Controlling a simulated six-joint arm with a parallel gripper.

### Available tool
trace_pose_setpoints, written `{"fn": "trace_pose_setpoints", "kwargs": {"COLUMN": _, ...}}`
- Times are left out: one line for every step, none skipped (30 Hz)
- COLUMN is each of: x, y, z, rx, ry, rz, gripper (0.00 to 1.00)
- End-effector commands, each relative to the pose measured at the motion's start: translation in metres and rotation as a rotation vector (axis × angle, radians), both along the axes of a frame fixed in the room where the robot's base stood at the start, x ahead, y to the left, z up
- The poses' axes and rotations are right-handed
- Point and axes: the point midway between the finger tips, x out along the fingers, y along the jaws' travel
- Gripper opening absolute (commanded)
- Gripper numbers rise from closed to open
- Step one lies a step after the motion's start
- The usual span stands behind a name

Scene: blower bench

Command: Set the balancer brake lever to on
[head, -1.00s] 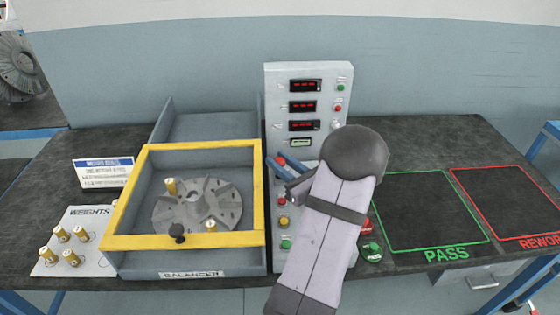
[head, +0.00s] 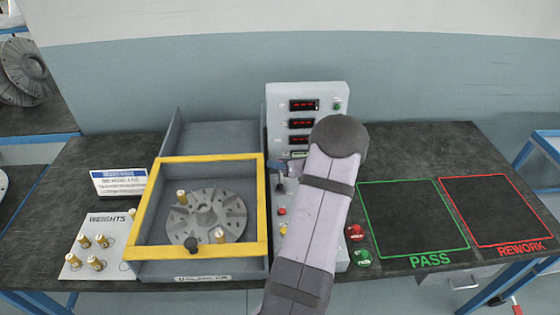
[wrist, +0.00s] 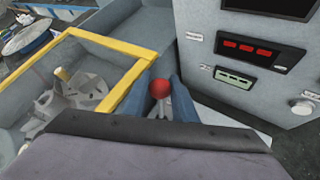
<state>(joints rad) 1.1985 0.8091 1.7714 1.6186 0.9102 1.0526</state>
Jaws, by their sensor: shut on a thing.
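The brake lever shows in the wrist view as a red ball knob (wrist: 160,89) on a thin metal stem. My gripper (wrist: 161,92) has its two blue fingers on either side of the knob and is shut on it. In the head view my gripper (head: 281,182) is at the left side of the upright control panel (head: 337,91), beside the balancer. There my own arm hides much of the lever and panel, so the lever's position marking cannot be read.
A yellow-framed guard (head: 259,207) surrounds the bladed rotor (head: 231,203) left of the lever. A sloping weights board (head: 72,262) with several brass weights stands at far left. Red and green buttons (head: 361,257) sit right of my arm. The PASS area (head: 405,215) and REWORK area (head: 495,210) are empty.

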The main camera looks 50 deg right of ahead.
Motion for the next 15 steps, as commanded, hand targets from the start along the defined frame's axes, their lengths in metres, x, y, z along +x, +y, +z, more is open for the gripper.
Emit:
{"fn": "trace_pose_setpoints", "kwargs": {"x": 0.0020, "y": -0.0031, "z": -0.0003, "rx": -0.004, "ry": -0.002, "rz": -0.004, "gripper": 0.00}}
{"fn": "trace_pose_setpoints", "kwargs": {"x": 0.0025, "y": -0.0037, "z": -0.0007, "rx": -0.004, "ry": -0.003, "rz": -0.004, "gripper": 0.00}}
{"fn": "trace_pose_setpoints", "kwargs": {"x": 0.0032, "y": -0.0044, "z": -0.0010, "rx": -0.004, "ry": -0.003, "rz": -0.004, "gripper": 0.00}}
{"fn": "trace_pose_setpoints", "kwargs": {"x": 0.0036, "y": -0.0048, "z": -0.0013, "rx": -0.004, "ry": -0.004, "rz": -0.005, "gripper": 0.00}}
{"fn": "trace_pose_setpoints", "kwargs": {"x": 0.0039, "y": -0.0051, "z": -0.0014, "rx": -0.004, "ry": -0.004, "rz": -0.005, "gripper": 0.00}}
{"fn": "trace_pose_setpoints", "kwargs": {"x": 0.0042, "y": -0.0055, "z": -0.0016, "rx": -0.004, "ry": -0.004, "rz": -0.005, "gripper": 0.00}}
{"fn": "trace_pose_setpoints", "kwargs": {"x": 0.0044, "y": -0.0057, "z": -0.0016, "rx": -0.004, "ry": -0.004, "rz": -0.005, "gripper": 0.00}}
{"fn": "trace_pose_setpoints", "kwargs": {"x": 0.0046, "y": -0.0059, "z": -0.0016, "rx": -0.004, "ry": -0.004, "rz": -0.005, "gripper": 0.00}}
{"fn": "trace_pose_setpoints", "kwargs": {"x": 0.0048, "y": -0.0061, "z": -0.0017, "rx": -0.005, "ry": -0.004, "rz": -0.006, "gripper": 0.00}}
{"fn": "trace_pose_setpoints", "kwargs": {"x": 0.0048, "y": -0.0062, "z": -0.0017, "rx": -0.005, "ry": -0.004, "rz": -0.006, "gripper": 0.00}}
{"fn": "trace_pose_setpoints", "kwargs": {"x": 0.0049, "y": -0.0063, "z": -0.0017, "rx": -0.005, "ry": -0.004, "rz": -0.006, "gripper": 0.00}}
{"fn": "trace_pose_setpoints", "kwargs": {"x": 0.0049, "y": -0.0063, "z": -0.0018, "rx": -0.005, "ry": -0.004, "rz": -0.006, "gripper": 0.00}}
{"fn": "trace_pose_setpoints", "kwargs": {"x": 0.0048, "y": -0.0064, "z": -0.0016, "rx": -0.005, "ry": -0.004, "rz": -0.006, "gripper": 0.00}}
{"fn": "trace_pose_setpoints", "kwargs": {"x": 0.0048, "y": -0.0064, "z": -0.0016, "rx": -0.005, "ry": -0.004, "rz": -0.006, "gripper": 0.00}}
{"fn": "trace_pose_setpoints", "kwargs": {"x": 0.0048, "y": -0.0064, "z": -0.0016, "rx": -0.005, "ry": -0.004, "rz": -0.006, "gripper": 0.00}}
